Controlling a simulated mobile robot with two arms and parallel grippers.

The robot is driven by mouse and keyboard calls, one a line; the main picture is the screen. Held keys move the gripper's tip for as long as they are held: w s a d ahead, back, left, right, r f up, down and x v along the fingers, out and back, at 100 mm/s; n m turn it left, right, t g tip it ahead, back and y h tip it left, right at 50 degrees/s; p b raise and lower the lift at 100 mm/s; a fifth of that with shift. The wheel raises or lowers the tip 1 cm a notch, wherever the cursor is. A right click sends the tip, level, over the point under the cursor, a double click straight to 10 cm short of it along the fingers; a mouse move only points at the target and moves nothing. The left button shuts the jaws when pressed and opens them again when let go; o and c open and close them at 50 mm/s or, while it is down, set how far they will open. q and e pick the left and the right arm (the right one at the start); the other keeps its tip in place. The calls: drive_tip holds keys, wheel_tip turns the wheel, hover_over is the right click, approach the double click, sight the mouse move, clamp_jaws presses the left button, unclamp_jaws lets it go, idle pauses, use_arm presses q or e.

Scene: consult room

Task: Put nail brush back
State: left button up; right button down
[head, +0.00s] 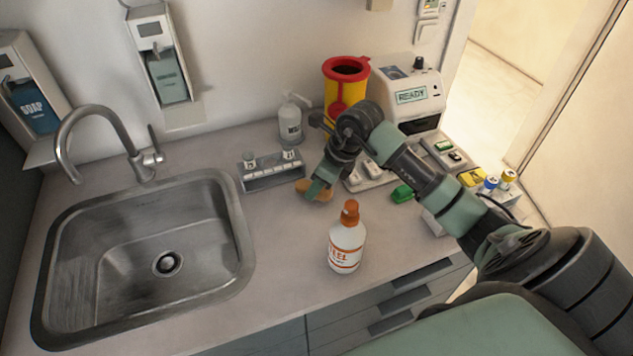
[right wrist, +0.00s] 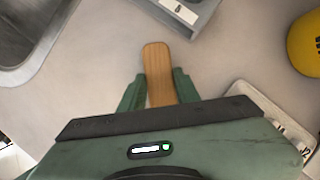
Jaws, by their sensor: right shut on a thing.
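The wooden nail brush (head: 302,185) is in my right gripper (head: 320,192), close to the countertop (head: 285,235). In the right wrist view, the pale brown brush (right wrist: 157,62) sticks out past the two green fingers of the gripper (right wrist: 157,88), which are shut on its sides. Its underside and bristles are hidden. A grey holder (head: 272,183) with small labelled places stands just left of the brush, towards the wall; its edge also shows in the wrist view (right wrist: 202,22). My left gripper is not in view.
A white bottle with an orange cap (head: 346,247) stands in front of the gripper. The steel sink (head: 120,245) is on the left. A pump bottle (head: 290,123), a yellow sharps bin (head: 338,85) and a white device (head: 412,92) stand behind. A green item (head: 401,193) lies right.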

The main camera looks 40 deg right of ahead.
drive_tip(key=shift+f, duration=0.1)
drive_tip(key=c, duration=1)
unclamp_jaws()
drive_tip(key=shift+r, duration=0.2)
drive_tip(key=shift+d+r, duration=0.1)
drive_tip(key=shift+r, duration=0.15)
drive_tip(key=b+v, duration=0.2)
drive_tip(key=v, duration=0.9)
drive_tip(key=shift+s+r+b, duration=0.15)
drive_tip(key=shift+b, duration=0.15)
